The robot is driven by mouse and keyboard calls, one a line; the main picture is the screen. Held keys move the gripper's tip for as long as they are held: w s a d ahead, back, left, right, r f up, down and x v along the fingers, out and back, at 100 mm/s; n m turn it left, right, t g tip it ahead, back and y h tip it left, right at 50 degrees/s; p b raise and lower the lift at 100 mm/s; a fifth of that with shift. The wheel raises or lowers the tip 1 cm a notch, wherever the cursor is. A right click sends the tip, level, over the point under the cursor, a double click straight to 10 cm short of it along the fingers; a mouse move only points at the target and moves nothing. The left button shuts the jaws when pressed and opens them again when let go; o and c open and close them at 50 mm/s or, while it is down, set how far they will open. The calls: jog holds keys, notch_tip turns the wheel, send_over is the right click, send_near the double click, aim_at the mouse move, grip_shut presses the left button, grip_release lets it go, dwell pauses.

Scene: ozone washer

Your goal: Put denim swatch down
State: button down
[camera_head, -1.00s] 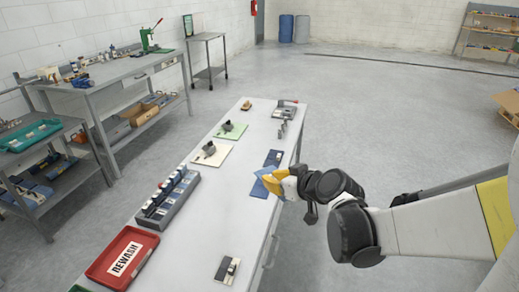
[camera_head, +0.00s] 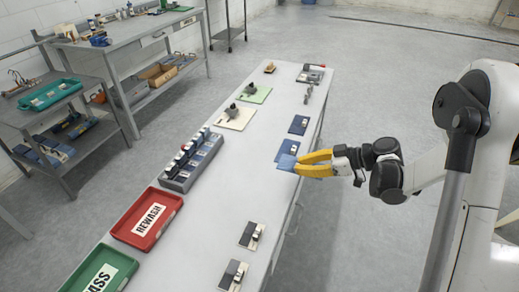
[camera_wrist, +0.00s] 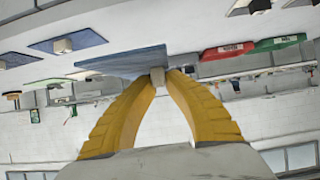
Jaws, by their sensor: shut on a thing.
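My gripper (camera_head: 298,163) has yellow fingers and is at the right edge of the long white table. It is shut on a small pale block attached to a flat blue denim swatch (camera_head: 286,162). In the wrist view, the fingertips (camera_wrist: 158,82) pinch the block, and the swatch (camera_wrist: 122,60) extends to the left. Part of the swatch is hidden by the fingers in the head view. A gap between the swatch and the table cannot be judged clearly. Another blue swatch (camera_head: 288,149) lies on the table just beyond, with a darker one (camera_head: 298,124) behind it.
A red REWASH tray (camera_head: 147,218) and a green tray (camera_head: 98,268) stand at the near left. A grey rack (camera_head: 192,161) holds several bottles. Cream (camera_head: 236,118) and green (camera_head: 256,94) mats carry small devices. Two dark swatches (camera_head: 251,235) (camera_head: 233,275) lie nearer. Bare tabletop lies between.

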jog(key=b, duration=0.4)
send_over(266, 190)
notch_tip(266, 190, down, 7)
jog(key=shift+a+r, duration=0.1)
jog(key=shift+r, duration=0.05)
notch_tip(266, 190, down, 4)
jog(key=b, duration=0.2)
jog(key=shift+b, duration=0.35)
jog(key=c, duration=1.5)
grip_release()
